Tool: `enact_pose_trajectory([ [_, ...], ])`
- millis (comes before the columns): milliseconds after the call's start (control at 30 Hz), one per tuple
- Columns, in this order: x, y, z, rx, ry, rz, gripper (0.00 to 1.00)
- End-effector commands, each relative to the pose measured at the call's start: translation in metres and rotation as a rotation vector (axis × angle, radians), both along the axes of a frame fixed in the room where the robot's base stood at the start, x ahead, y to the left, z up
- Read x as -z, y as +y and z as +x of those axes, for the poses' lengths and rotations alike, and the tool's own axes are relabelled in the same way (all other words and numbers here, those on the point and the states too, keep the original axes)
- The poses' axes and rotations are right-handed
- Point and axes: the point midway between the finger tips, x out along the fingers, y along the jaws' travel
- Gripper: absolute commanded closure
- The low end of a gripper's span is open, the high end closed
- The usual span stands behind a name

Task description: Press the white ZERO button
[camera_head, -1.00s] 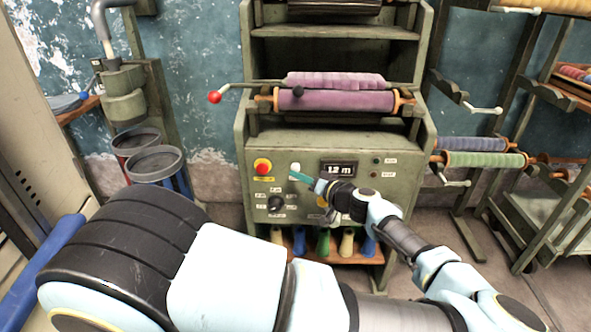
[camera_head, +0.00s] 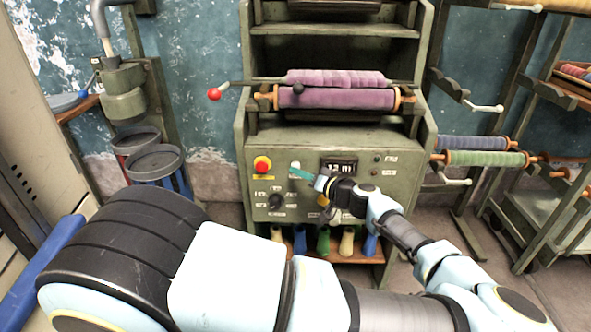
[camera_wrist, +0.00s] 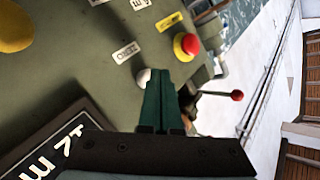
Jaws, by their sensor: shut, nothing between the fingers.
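The white ZERO button (camera_head: 295,164) is on the sloped green control panel (camera_head: 256,205), left of the dark display. In the wrist view the white button (camera_wrist: 142,76) shows beside the fingertips, next to a label reading ZERO (camera_wrist: 126,52). My gripper (camera_head: 294,171) is shut and empty, its green fingers pointing at the button. In the wrist view the fingertips (camera_wrist: 159,72) overlap the button's edge; I cannot tell whether they touch it. Part of the button is hidden behind the fingers.
A red button on a yellow base (camera_head: 262,165) is just left of the white one. The display (camera_head: 339,164) reads about 1.2 m and is partly covered by my wrist. A black knob (camera_head: 276,202) is below. A red-tipped crank (camera_head: 214,94) sticks out upper left.

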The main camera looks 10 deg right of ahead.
Motion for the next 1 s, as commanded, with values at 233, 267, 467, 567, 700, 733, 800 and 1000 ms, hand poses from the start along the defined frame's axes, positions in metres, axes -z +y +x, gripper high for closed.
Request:
enact_pose_trajectory([
  [233,-0.0005,-0.0001,0.0005,0.000,0.000,0.000,1.00],
  [267,-0.0005,-0.0001,0.0005,0.000,0.000,0.000,1.00],
  [467,-0.0001,-0.0003,0.0016,0.000,-0.001,-0.001,1.00],
  [567,-0.0001,-0.0005,0.0027,0.000,-0.001,-0.001,1.00],
  [700,0.0000,-0.0008,0.0043,0.000,-0.001,-0.001,1.00],
  [733,0.0000,-0.0009,0.0047,0.000,-0.001,-0.001,1.00],
  [800,-0.0001,-0.0011,0.0054,0.000,-0.001,-0.001,1.00],
  [1000,-0.0001,-0.0016,0.0076,0.000,-0.001,-0.002,1.00],
])
